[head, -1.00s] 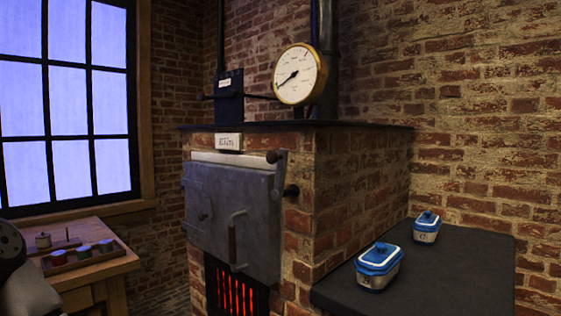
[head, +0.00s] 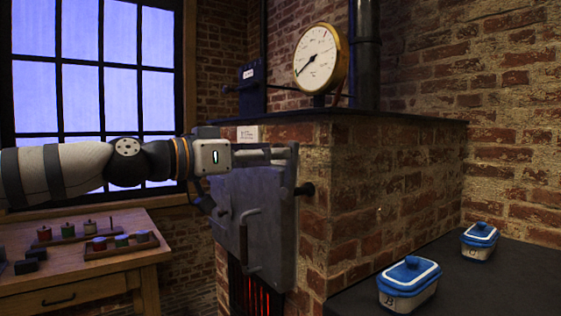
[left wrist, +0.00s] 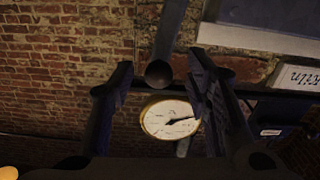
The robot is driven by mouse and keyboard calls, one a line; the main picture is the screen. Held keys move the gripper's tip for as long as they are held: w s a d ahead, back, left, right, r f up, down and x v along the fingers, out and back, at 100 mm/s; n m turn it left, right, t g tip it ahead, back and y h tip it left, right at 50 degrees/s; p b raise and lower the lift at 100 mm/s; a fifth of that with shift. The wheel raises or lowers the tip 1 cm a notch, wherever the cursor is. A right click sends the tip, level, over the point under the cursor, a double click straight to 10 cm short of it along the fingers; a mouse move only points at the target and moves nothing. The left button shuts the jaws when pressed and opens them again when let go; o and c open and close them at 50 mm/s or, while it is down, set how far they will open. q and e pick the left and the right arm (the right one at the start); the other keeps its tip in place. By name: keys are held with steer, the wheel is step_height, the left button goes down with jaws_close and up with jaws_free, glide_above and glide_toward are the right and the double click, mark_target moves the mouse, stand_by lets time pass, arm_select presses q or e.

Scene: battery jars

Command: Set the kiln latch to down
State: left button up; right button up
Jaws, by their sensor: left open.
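The kiln (head: 380,190) is a brick block with a grey metal door (head: 265,200) at its front. My left gripper (head: 282,155) reaches in from the left, across the door's top right corner. In the left wrist view, which looks upside down, the latch (left wrist: 168,35) is a dark bar with a round knob (left wrist: 159,74). The knob sits between the two open fingers of my left gripper (left wrist: 160,63), with gaps seen on both sides. The latch appears to point up. In the head view the gripper largely hides it. My right gripper is not in view.
A round gauge (head: 320,58) stands on the kiln's top. Two blue-lidded jars (head: 410,283) and (head: 479,241) stand on the dark counter (head: 465,290) at right. A wooden table (head: 125,262) with small blocks is at left. A dark knob (head: 305,189) juts beside the door.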

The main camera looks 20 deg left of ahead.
arm_select(q)
steer(key=shift+r+x, duration=0.2)
steer(key=shift+x, duration=0.95)
jaws_close()
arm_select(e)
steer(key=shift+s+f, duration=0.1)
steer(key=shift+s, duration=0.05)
